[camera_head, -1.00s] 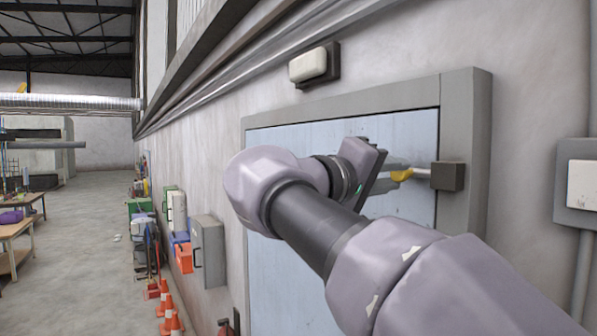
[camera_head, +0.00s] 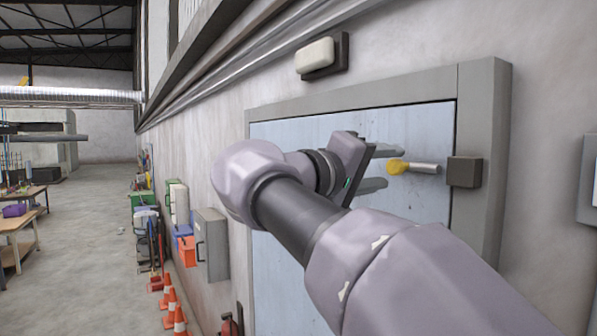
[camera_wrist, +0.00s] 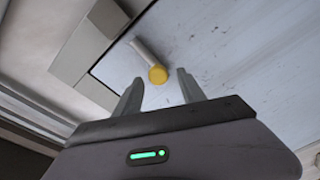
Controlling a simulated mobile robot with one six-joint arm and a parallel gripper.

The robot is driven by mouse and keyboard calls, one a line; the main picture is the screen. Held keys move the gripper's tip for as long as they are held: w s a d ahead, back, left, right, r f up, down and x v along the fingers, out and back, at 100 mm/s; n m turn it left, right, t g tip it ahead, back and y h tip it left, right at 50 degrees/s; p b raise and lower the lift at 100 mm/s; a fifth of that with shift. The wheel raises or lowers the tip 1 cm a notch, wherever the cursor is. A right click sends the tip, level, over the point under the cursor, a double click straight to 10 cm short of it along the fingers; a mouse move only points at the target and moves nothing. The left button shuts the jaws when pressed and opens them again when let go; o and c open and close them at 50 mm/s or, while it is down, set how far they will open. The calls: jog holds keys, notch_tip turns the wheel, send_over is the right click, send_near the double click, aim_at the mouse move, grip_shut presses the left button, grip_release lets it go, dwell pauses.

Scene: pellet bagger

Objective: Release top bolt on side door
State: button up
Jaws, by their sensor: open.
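The top bolt (camera_head: 425,169) is a pale metal rod with a yellow knob (camera_head: 398,167), lying level near the top right of the pale blue side door (camera_head: 300,135). A dark keeper block (camera_head: 465,171) sits on the frame to its right. A narrow gap shows between rod end and block. My gripper (camera_head: 394,169) is open, its fingers above and below the knob's level, with the tips close to it. In the wrist view the knob (camera_wrist: 157,74) shows between or just beyond the fingertips, touching neither finger visibly.
A grey frame (camera_head: 484,150) surrounds the door. A white lamp (camera_head: 315,55) is on the wall above. A grey wall cabinet (camera_head: 211,245) and orange cones (camera_head: 171,308) stand to the left. The floor farther left is open.

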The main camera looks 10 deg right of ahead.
jog(key=b+v, duration=0.1)
jog(key=v, duration=1.5)
jog(key=shift+a, duration=0.3)
jog(key=s+d+f+n+g+y+b, duration=0.1)
jog(key=d+f+n+y+b, duration=0.15)
jog(key=f+b, duration=0.8)
jog(key=s+d+f+n+g+y+b, duration=0.1)
jog(key=d+f+y+b, duration=0.15)
jog(key=f, duration=1.45)
jog(key=s+d+f+n+y+b, duration=0.1)
jog(key=d+f+y+b, duration=0.15)
jog(key=f+b, duration=0.85)
jog(key=s+a+f+m+y+b, duration=0.2)
jog(key=s+f+m+y+b, duration=0.1)
jog(key=f, duration=1)
jog(key=s+a+f+m+y+b, duration=0.2)
jog(key=s+f+b, duration=0.4)
jog(key=f, duration=0.8)
jog(key=s+a+f+m+y+b, duration=0.3)
jog(key=s+f+y+b, duration=0.1)
jog(key=f, duration=0.9)
jog(key=shift+s+a+f+m+y+b, duration=0.15)
jog(key=shift+s+a+m+y+b, duration=0.2)
jog(key=shift+y+b, duration=0.5)
jog(key=shift+c, duration=0.2)
